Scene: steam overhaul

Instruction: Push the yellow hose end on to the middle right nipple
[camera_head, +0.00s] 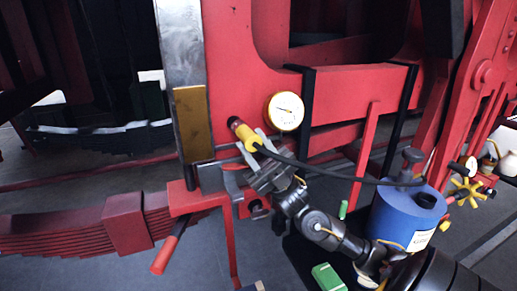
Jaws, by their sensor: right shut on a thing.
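My right gripper (259,149) comes in from the lower right and is shut on the yellow hose end (246,136). The hose end tilts up to the left, and a dark, orange-rimmed tip (235,122) shows at its upper end. It is in front of the red frame, just left of a round yellow gauge. The black hose (335,174) runs from the hose end right toward a blue cylinder. I cannot make out the middle right nipple for certain, nor whether the tip touches anything. My left gripper is not in view.
The gauge (285,111) and red frame (236,75) are close to my right gripper. A brass plate (193,123) is on the left. The blue cylinder (400,217) stands at lower right near my arm. A green box (327,278) lies low. A yellow handwheel (466,190) is far right.

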